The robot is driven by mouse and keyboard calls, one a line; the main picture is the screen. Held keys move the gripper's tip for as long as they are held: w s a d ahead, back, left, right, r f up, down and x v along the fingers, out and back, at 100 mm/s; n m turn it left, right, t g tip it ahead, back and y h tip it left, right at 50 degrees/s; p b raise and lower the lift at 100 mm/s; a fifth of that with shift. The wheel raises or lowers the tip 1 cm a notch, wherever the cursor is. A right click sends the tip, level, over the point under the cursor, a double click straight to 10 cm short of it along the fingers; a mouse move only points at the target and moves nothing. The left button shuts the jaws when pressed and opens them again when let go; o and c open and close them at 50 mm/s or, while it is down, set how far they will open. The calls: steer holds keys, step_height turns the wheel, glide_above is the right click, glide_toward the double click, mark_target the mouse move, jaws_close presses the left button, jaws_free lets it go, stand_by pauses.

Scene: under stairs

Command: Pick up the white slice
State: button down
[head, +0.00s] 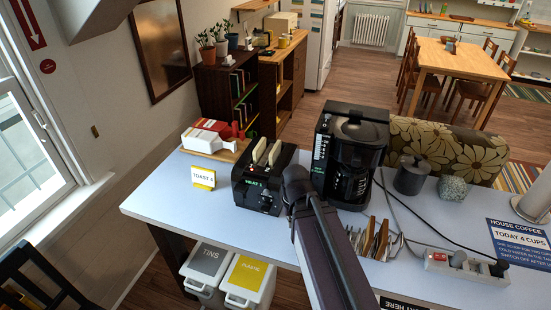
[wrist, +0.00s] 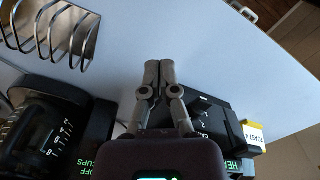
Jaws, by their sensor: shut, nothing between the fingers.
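Two pale slices stand side by side in the top slots of a black toaster (head: 255,190) in the head view. The left slice (head: 260,150) and the right slice (head: 274,153) both look cream, and I cannot tell which is the white one. My gripper (wrist: 158,72) shows in the wrist view with its fingers together and nothing between them. It is above the counter, beside the toaster (wrist: 210,118), which is partly covered by my gripper. No slice can be made out in the wrist view. In the head view my arm hides the fingertips.
A black coffee maker (head: 349,150) stands close right of the toaster. A wire rack (wrist: 55,35) is on the counter (head: 160,205). A "TOAST 4" card (head: 203,178) and a red-and-white packet (head: 207,132) on a board are at the left. Cables and a power strip (head: 465,266) lie right.

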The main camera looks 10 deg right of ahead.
steer(key=c, duration=0.8)
jaws_free()
steer(key=shift+w+r, duration=0.1)
steer(key=shift+o, duration=1.3)
steer(key=shift+w+r+p, duration=0.2)
steer(key=shift+w+p, duration=0.05)
steer(key=shift+p, duration=0.1)
step_height(320, 180, up, 22)
steer(key=m+p, duration=0.6)
steer(key=p, duration=1.6)
glide_above(275, 147)
steer(key=shift+w+d+r, duration=0.1)
steer(key=shift+w+d, duration=0.15)
steer(key=shift+d, duration=0.05)
step_height(275, 147, down, 9)
steer(key=b, duration=0.8)
steer(key=shift+a+r+b, duration=0.1)
steer(key=shift+r+b, duration=0.05)
steer(key=shift+b, duration=0.15)
steer(key=shift+s+a+f+b, duration=0.1)
steer(key=shift+f+b, duration=1.2)
steer(key=shift+s+a+f+b, duration=0.1)
steer(key=shift+f+b, duration=1.2)
